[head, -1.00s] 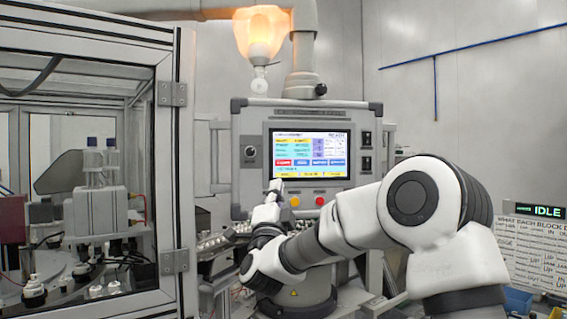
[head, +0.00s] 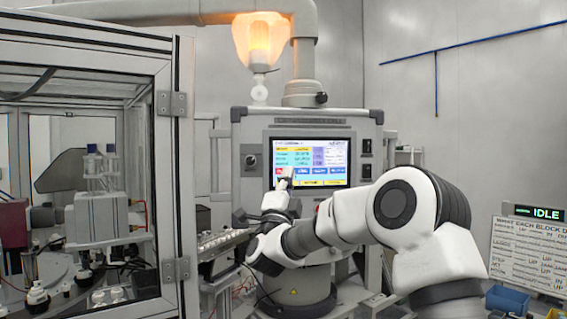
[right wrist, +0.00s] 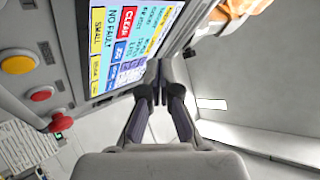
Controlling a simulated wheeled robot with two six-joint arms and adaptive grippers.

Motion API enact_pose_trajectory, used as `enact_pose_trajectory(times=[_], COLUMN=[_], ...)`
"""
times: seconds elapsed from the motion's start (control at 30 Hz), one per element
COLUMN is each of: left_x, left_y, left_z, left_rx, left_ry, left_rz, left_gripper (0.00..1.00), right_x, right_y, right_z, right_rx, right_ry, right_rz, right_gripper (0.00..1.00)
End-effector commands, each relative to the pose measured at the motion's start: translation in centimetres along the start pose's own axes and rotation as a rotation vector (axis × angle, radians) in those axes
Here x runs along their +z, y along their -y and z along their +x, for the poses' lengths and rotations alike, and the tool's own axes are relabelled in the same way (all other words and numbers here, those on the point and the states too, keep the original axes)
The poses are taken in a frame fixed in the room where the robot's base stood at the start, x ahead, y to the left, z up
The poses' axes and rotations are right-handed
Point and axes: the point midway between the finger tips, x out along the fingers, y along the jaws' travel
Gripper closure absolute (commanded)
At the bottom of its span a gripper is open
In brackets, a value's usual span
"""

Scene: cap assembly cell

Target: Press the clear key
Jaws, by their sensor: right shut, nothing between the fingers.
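The panel's lit touch screen (head: 330,150) faces me in the head view, with a row of one red and several blue keys. The red clear key (right wrist: 127,22) is readable in the right wrist view. In the head view only a red sliver of it (head: 279,170) shows, partly hidden by my fingers. My right gripper (head: 286,174) is shut and empty, its tips over the left end of the key row. In the right wrist view the tips of my right gripper (right wrist: 157,78) are beside the screen; I cannot tell whether they touch it. My left gripper is not in view.
Yellow (right wrist: 18,62) and red (right wrist: 42,94) buttons sit below the screen. An amber lamp (head: 259,40) glows above the panel. A glazed machine enclosure (head: 172,180) stands at left. A sign at right (head: 538,213) reads IDLE.

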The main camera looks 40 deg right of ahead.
Motion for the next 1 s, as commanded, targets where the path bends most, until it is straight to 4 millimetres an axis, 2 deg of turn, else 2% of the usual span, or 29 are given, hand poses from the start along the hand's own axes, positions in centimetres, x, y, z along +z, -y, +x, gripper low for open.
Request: enact_pose_trajectory(times=[0.03,0.07,0.3,1.0], left_x=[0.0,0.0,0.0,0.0], left_y=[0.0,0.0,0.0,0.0], left_z=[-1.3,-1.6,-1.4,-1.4], left_rx=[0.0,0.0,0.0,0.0], left_ry=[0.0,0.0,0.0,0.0], left_rz=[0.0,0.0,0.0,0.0], left_gripper=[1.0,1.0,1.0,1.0], right_x=[0.3,0.5,1.8,2.0], right_y=[0.0,-0.2,-1.9,-2.0], right_z=[0.9,1.2,2.5,2.7], right_rx=[0.001,0.001,0.001,0.0], right_ry=[0.001,0.001,0.001,0.0], right_rz=[-0.003,-0.003,-0.001,-0.001], right_gripper=[1.0,1.0,1.0,1.0])
